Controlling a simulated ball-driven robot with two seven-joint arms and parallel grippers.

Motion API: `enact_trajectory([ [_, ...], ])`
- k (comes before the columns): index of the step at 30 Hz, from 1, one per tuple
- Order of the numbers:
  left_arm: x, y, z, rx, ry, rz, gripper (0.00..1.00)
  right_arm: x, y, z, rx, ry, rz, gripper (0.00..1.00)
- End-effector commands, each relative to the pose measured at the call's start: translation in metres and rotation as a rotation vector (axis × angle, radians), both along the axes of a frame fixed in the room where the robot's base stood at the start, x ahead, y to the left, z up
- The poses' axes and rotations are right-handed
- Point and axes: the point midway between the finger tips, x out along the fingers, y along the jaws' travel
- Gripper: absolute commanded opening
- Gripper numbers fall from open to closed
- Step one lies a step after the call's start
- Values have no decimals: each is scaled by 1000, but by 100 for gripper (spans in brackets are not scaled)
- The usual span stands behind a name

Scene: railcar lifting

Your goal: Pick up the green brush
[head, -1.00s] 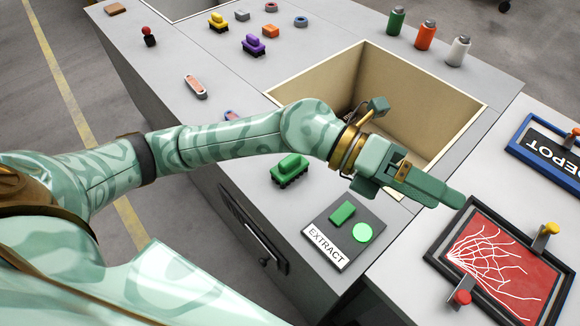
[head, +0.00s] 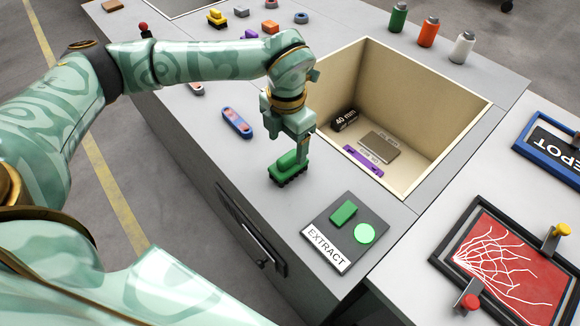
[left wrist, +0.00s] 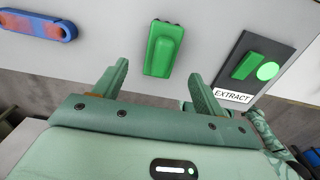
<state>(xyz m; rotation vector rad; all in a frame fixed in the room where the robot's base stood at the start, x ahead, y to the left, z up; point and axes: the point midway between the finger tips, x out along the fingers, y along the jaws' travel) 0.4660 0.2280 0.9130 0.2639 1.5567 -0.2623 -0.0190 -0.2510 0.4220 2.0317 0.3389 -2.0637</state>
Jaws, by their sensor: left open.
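The green brush (head: 287,169) has a green handle and dark bristles and sits on the grey counter near its front edge, left of the EXTRACT panel. It also shows in the left wrist view (left wrist: 164,50), ahead of and between my two fingers. My left gripper (head: 302,150) points down over the brush in the head view and covers part of its top. In the left wrist view my left gripper (left wrist: 160,82) is open, with one finger on each side and nothing held. I cannot tell whether a finger touches the brush. My right gripper is not in view.
The EXTRACT panel (head: 345,232) with a green block and a lit green button lies right of the brush. A recessed bin (head: 440,135) holds a purple piece and other items. A blue-and-red piece (head: 237,122) lies on the counter to the left.

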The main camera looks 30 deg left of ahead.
Motion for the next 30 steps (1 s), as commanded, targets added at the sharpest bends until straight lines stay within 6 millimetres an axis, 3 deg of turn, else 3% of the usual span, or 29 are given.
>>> enact_trajectory([
  [1, 0, 0, -13, -1, 4, 0, 71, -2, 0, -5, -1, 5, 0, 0],
  [10, 1, -1, -35, -2, 1, 0, 71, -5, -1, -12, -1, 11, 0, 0],
  [18, 1, -2, -78, -1, 3, -1, 71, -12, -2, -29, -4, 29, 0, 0],
  [25, 2, -2, -77, -1, -2, -1, 71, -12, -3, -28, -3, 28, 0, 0],
  [30, 2, -2, -77, -1, -1, -1, 24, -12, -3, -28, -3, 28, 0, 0],
])
